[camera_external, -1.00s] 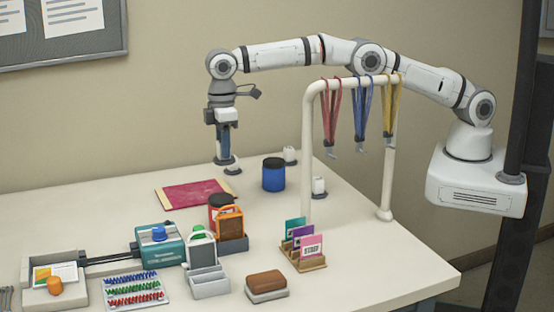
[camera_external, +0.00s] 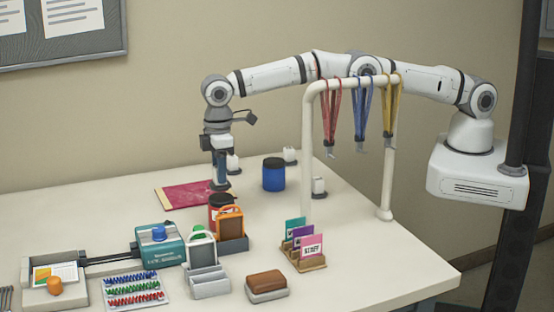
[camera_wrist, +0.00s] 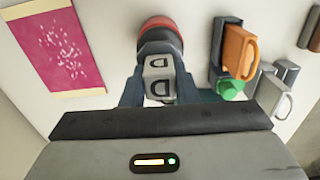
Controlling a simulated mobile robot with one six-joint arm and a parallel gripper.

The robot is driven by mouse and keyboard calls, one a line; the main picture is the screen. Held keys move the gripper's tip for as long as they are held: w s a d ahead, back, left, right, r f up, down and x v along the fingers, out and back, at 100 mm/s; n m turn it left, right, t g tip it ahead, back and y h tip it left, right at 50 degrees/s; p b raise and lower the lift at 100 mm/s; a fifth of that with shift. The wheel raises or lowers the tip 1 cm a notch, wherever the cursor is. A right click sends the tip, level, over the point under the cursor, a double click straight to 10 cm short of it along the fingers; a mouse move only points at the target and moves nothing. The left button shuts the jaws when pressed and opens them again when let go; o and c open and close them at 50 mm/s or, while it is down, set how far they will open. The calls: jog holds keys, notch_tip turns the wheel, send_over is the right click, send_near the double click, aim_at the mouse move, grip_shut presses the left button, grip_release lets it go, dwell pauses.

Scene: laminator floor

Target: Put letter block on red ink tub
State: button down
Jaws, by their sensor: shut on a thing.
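My gripper (camera_external: 221,178) is shut on the grey letter block (camera_wrist: 158,88), which shows a dark letter D on its faces between the fingers in the wrist view. The red ink tub (camera_external: 219,213) has a dark lid and stands on the table, just in front of and below my gripper in the external view. It also shows in the wrist view (camera_wrist: 160,22), right beyond the held block, which overlaps part of its lid. I cannot tell whether block and tub touch. In the external view the held block is hard to make out.
A red sheet (camera_external: 183,194) lies left of my gripper. A blue tub (camera_external: 273,175) and several white pieces on dark bases stand to the right. An orange-framed holder (camera_external: 230,224) is close beside the red tub. A lanyard rack (camera_external: 308,150) stands further right.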

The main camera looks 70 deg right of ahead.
jog(key=shift+f, duration=1.45)
jog(key=c, duration=1.1)
grip_release()
notch_tip(320, 180, up, 12)
jog(key=shift+r+p, duration=0.15)
jog(key=shift+p, duration=0.9)
